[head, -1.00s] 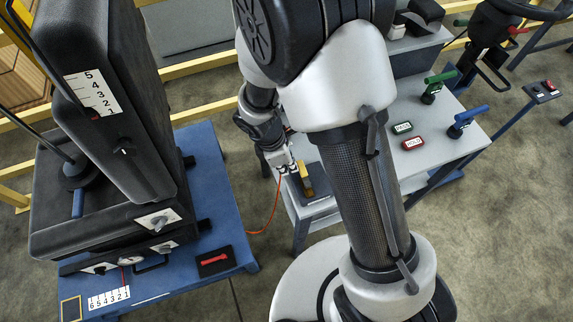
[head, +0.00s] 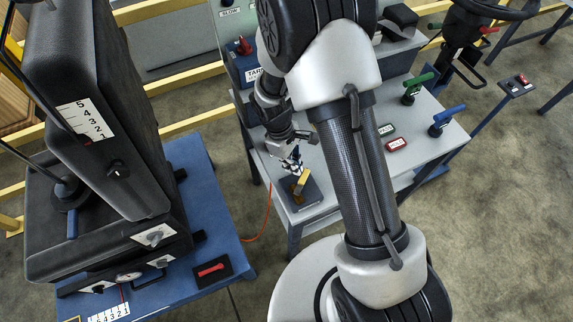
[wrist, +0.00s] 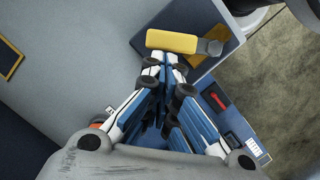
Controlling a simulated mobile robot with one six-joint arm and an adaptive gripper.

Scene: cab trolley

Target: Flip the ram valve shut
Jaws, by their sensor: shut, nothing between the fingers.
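A valve with a yellow handle (head: 302,180) stands on a dark plate (head: 311,195) at the near left corner of the grey bench. I take it for the ram valve; no label on it is readable. In the wrist view its yellow handle (wrist: 172,41) lies roughly level across the picture, joined to a grey hub (wrist: 212,47) over a brass-coloured body (wrist: 230,38). My gripper (head: 295,167) is shut and empty, just behind the handle in the head view. In the wrist view its fingertips (wrist: 166,60) are close below the handle; I cannot tell whether they touch it.
The grey bench (head: 350,170) also carries a green lever (head: 417,84), a blue lever (head: 449,114) and a red button sign (head: 396,144). A blue trolley (head: 215,215) with a red-handled switch (head: 211,269) and a tall black machine (head: 95,130) stands left. An orange cable hangs between them.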

